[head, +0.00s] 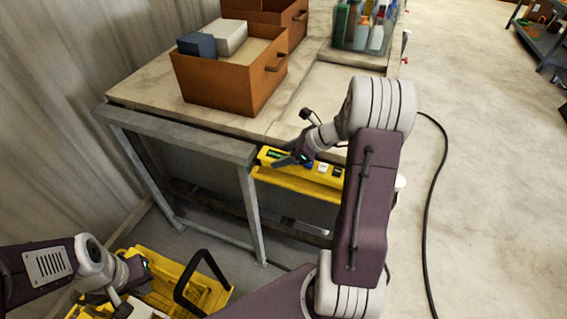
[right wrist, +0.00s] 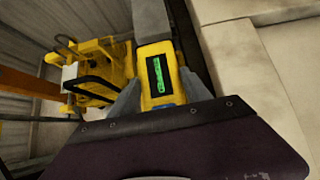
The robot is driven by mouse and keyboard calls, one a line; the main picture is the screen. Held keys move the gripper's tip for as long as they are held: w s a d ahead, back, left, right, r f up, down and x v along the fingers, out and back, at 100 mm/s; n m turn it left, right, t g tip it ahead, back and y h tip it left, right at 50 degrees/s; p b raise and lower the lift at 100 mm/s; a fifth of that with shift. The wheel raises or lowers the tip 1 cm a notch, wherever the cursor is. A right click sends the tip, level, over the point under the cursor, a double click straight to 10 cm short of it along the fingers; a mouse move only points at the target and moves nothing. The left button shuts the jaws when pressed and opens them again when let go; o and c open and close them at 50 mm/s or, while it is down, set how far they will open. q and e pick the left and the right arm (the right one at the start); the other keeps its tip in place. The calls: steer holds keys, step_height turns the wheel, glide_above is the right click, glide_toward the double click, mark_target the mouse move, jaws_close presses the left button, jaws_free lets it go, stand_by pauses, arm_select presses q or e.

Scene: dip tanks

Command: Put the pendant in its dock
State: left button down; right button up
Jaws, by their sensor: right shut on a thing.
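The yellow pendant (head: 329,171) has a green display near its left end and blue and white buttons. It is beside the front edge of the workbench in the head view. My right gripper (head: 288,160) is shut on it near the display end. In the right wrist view the pendant (right wrist: 158,85) sits between the two grey fingers, its green display facing the camera. A yellow ledge (head: 298,185) shows just under the pendant; I cannot tell if it is the dock or if they touch. My left gripper (head: 130,290) is low at the left, its fingers unclear.
The workbench (head: 150,90) carries an orange-brown bin (head: 215,88) with boxes, another bin (head: 270,15) and a clear crate of bottles (head: 358,40). A yellow machine (head: 205,285) with a black handle stands below left. A black cable (head: 432,200) lies on the open floor at right.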

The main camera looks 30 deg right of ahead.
step_height(320, 180, down, 3)
steer(key=shift+s+f, duration=0.1)
steer(key=shift+f, duration=0.15)
jaws_close()
steer(key=shift+s+a+f, duration=0.1)
steer(key=shift+a, duration=0.05)
steer(key=o, duration=1.4)
jaws_free()
steer(key=shift+f, duration=0.15)
steer(key=shift+o, duration=0.7)
steer(key=shift+w, duration=0.25)
steer(key=v, duration=1.2)
steer(key=shift+s, duration=0.1)
steer(key=a+n, duration=0.1)
steer(key=s+a+f+n+g, duration=0.1)
steer(key=a, duration=0.1)
steer(key=a+f+n+g, duration=0.1)
steer(key=shift+s+a+n, duration=0.25)
steer(key=shift+n, duration=0.15)
steer(key=s+a+f+n+g+h, duration=0.1)
steer(key=s+a+n, duration=0.4)
steer(key=n, duration=0.7)
steer(key=s+a+f+n+g+h, duration=0.2)
steer(key=s+a+f+n+h, duration=0.2)
steer(key=a+n, duration=0.3)
steer(key=s+f+n, duration=0.1)
steer(key=n, duration=0.3)
steer(key=shift+s+n+g+h+b, duration=0.2)
steer(key=shift+n+g+h+b, duration=0.1)
steer(key=shift+n, duration=0.1)
